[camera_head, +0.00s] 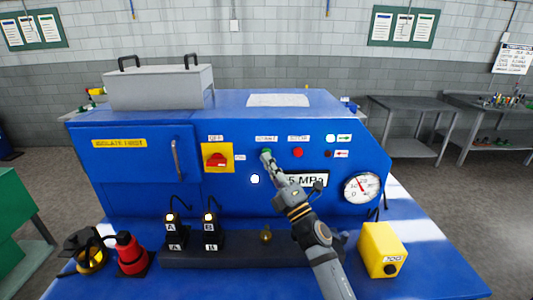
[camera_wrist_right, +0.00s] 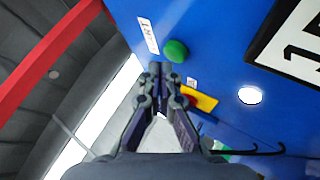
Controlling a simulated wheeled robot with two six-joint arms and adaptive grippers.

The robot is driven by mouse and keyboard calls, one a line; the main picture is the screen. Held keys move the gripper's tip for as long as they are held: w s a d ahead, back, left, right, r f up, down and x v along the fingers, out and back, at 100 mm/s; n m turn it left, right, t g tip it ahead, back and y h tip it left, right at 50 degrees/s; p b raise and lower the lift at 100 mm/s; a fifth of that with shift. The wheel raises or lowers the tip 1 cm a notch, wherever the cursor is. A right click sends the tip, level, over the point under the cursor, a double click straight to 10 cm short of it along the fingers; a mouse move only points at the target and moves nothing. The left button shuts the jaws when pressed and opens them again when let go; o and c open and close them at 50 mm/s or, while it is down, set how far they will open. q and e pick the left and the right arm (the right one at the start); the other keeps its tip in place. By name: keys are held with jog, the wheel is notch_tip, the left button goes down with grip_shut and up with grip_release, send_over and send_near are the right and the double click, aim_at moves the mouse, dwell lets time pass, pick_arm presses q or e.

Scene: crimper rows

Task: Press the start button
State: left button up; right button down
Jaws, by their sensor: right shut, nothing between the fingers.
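The green start button (camera_head: 267,152) sits on the upright front of the blue machine (camera_head: 130,178), under a small white label. My right gripper (camera_head: 267,158) is shut and empty, with its fingertips right at the button and partly covering it. In the right wrist view the round green button (camera_wrist_right: 176,51) shows just beyond and to the right of the closed fingertips (camera_wrist_right: 160,70). I cannot tell whether the tips touch it. My left gripper is not in view.
A red button (camera_head: 297,152) is right of the green one. A red switch on a yellow plate (camera_head: 217,146) is to the left. My arm partly covers the MPa display (camera_head: 318,179). A gauge (camera_head: 361,188) and a yellow box (camera_head: 381,250) stand to the right.

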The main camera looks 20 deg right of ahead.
jog(key=shift+s, duration=0.25)
jog(key=shift+s+a, duration=0.1)
jog(key=s, duration=0.2)
jog(key=s+a+p, duration=0.1)
jog(key=s, duration=0.1)
jog(key=shift+s+a, duration=0.15)
jog(key=shift+s, duration=0.15)
dwell(0.4)
